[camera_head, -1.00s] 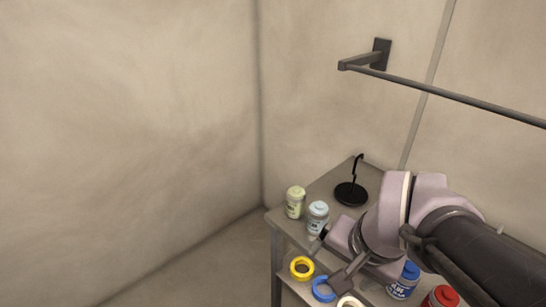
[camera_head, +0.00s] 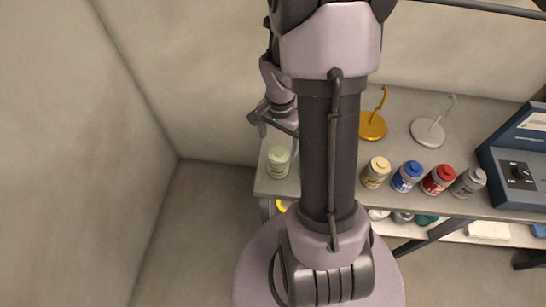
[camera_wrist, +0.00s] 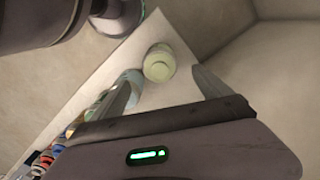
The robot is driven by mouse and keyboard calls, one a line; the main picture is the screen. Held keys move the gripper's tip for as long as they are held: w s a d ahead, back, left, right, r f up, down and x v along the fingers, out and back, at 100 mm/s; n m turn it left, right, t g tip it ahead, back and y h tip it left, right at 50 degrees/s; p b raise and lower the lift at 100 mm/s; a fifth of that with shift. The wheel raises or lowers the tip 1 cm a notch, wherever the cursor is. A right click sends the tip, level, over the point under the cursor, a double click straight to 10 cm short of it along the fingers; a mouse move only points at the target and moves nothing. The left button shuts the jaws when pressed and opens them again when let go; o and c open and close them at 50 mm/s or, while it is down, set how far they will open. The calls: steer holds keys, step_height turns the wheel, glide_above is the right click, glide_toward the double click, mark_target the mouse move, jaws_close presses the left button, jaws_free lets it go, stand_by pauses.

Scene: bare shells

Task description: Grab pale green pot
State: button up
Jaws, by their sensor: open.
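The pale green pot (camera_head: 278,160) stands upright near the left end of the grey table, just left of my arm in the head view. In the wrist view the pale green pot (camera_wrist: 158,63) is seen from above, between and beyond the two fingertips. My gripper (camera_head: 274,122) is above and behind the pot in the head picture. In the wrist view my gripper (camera_wrist: 166,76) is open with nothing held between its fingers. A pale blue pot (camera_wrist: 131,77) shows partly behind the left finger, close to the green pot.
Yellow (camera_head: 375,172), blue (camera_head: 407,176), red (camera_head: 438,180) and grey (camera_head: 468,182) pots stand in a row to the right. Gold (camera_head: 373,126) and white (camera_head: 427,133) hook stands are behind them. A blue-grey machine (camera_head: 515,165) is at far right. A rail (camera_head: 490,8) runs above.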

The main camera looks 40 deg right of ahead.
mark_target(278, 153)
step_height(278, 153, down, 9)
steer(key=shift+f+b, duration=0.2)
steer(key=shift+b, duration=0.8)
steer(key=shift+s, duration=0.1)
steer(key=c, duration=1.8)
